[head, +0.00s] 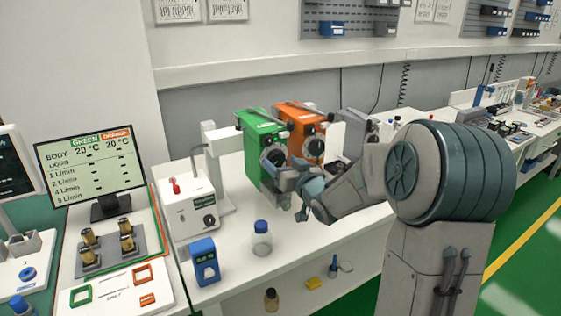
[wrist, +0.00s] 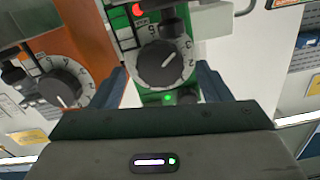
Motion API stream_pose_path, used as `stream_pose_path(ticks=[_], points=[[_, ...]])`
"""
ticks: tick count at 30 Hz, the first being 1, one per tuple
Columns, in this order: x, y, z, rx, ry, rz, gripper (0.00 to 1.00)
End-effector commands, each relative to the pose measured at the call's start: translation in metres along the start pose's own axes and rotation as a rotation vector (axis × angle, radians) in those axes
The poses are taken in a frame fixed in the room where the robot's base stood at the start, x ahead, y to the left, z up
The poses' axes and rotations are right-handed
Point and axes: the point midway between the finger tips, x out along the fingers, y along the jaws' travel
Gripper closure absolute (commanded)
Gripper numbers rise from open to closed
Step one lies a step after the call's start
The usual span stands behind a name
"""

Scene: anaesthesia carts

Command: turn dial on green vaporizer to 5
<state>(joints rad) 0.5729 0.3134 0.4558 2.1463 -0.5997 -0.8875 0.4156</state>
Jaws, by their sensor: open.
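The green vaporizer (head: 256,148) stands on the white bench, left of the orange vaporizer (head: 305,124). In the head view my arm and gripper (head: 285,178) hide part of its front. In the wrist view the green vaporizer's dark round dial (wrist: 160,64) is between and beyond my two fingers, with a white pointer line and numbers around it. I cannot tell for sure which number the pointer is at. My gripper (wrist: 162,88) is open, one finger on each side of the dial, and does not visibly touch it.
The orange vaporizer's dial (wrist: 60,90) is close on the left in the wrist view, near the left finger. A white device (head: 190,205), a blue box (head: 204,262) and a blue-capped bottle (head: 262,240) stand left on the bench. A screen (head: 92,165) shows green and orange columns.

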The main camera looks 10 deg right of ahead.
Motion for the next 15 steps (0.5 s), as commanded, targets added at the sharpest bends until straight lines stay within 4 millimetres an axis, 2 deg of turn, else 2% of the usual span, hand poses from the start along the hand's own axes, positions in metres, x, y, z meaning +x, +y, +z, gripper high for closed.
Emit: stream_pose_path(ticks=[4,13,14,15], points=[[0.0099,-0.0004,0.0,0.0,0.0,0.0,0.3],[0.012,-0.0001,0.0002,0.0,0.0,0.001,0.3],[0.012,-0.0001,0.0002,0.0,0.0,0.0,0.32],[0.0119,0.0,0.0001,-0.001,0.0,0.001,0.44]])
